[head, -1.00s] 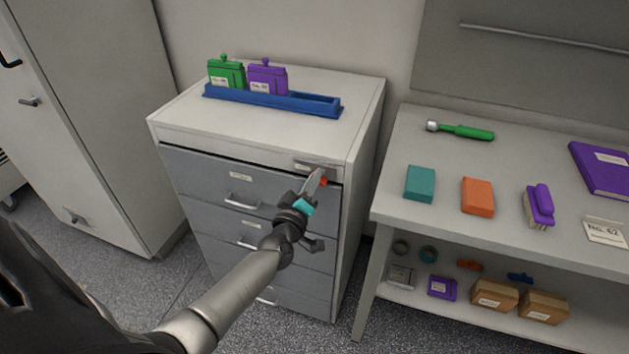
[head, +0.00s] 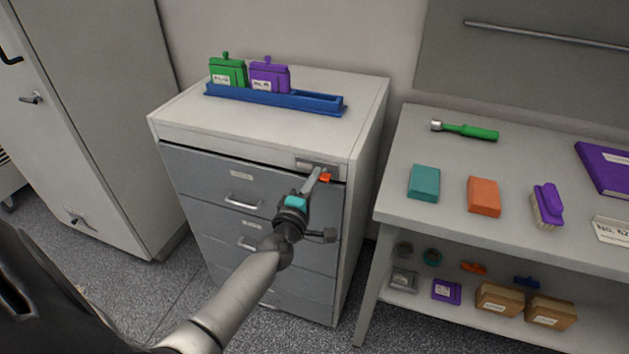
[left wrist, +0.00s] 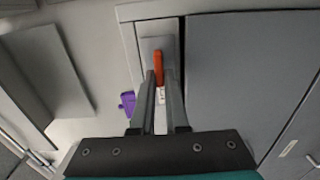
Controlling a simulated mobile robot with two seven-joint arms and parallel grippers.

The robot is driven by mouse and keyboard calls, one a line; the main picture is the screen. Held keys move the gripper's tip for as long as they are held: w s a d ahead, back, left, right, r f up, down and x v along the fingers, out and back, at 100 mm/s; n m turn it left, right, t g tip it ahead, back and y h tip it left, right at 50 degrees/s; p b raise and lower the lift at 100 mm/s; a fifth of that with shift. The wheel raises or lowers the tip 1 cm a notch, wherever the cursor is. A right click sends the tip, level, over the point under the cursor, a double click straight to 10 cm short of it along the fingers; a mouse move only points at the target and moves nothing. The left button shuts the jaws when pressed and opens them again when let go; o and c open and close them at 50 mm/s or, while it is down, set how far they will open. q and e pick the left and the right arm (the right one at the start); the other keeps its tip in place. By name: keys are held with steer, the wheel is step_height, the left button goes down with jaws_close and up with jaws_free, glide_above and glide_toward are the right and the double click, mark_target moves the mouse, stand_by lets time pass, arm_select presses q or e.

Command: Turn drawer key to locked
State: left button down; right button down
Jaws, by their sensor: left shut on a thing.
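The orange drawer key (head: 325,177) sits at the lock plate (head: 304,163) in the upper right of the grey drawer cabinet (head: 205,130). My left gripper (head: 319,175) is shut on the key. In the left wrist view the key (left wrist: 158,66) shows between the tips of the two fingers (left wrist: 158,82), in front of the grey lock plate (left wrist: 150,44). There the key's visible edge runs nearly upright in the picture. The fingers hide part of the key, and I cannot read its lock position. My right gripper is not in view.
A blue rack (head: 270,98) with a green and a purple module stands on the cabinet. A workbench (head: 400,190) to the right holds a green-handled tool, blocks and a brush. Drawer handles (head: 242,203) stick out below the lock. A tall cabinet (head: 100,120) stands left.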

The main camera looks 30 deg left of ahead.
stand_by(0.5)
arm_select(q)
steer(key=c, duration=0.9)
jaws_free()
steer(key=v, duration=1.5)
steer(key=shift+s+d+p, duration=0.1)
steer(key=shift+d+p, duration=0.05)
steer(key=shift+p, duration=0.2)
